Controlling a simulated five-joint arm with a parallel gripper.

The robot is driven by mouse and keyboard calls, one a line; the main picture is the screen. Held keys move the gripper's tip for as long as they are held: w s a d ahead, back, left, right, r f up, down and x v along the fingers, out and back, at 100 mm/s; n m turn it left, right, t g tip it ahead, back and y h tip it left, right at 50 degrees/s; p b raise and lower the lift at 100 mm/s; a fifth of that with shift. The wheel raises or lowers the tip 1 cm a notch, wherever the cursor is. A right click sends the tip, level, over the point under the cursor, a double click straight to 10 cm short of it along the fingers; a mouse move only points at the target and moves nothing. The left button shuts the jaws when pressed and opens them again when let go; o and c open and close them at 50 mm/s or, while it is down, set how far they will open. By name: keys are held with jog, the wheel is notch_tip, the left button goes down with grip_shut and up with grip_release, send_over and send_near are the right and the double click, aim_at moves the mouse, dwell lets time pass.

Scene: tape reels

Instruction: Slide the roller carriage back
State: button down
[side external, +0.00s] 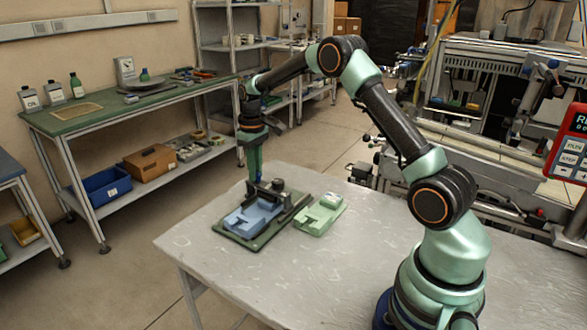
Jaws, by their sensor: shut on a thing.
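A dark green base plate (258,240) lies on the grey table, with a blue block (250,217) on it. The dark roller carriage (268,192) stands at the far side of the blue block, with a round dark knob on top. My gripper (256,181) points down from above and is shut on the roller carriage at its left part. The fingertips are small and partly merge with the dark carriage, so the exact contact is hard to see.
A pale green block (320,214) lies on the grey table (330,270) just right of the base plate. The table's front is bare. A green-topped bench (110,112) with bottles stands behind at left, and a machine frame (490,100) stands behind at right.

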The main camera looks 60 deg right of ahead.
jog(key=d, duration=0.7)
jog(key=shift+d, duration=0.3)
jog(key=shift+r, duration=0.1)
jog(key=c, duration=0.8)
grip_release()
jog(key=shift+a, duration=0.1)
notch_tip(320, 180, up, 12)
jog(key=shift+s+r, duration=0.1)
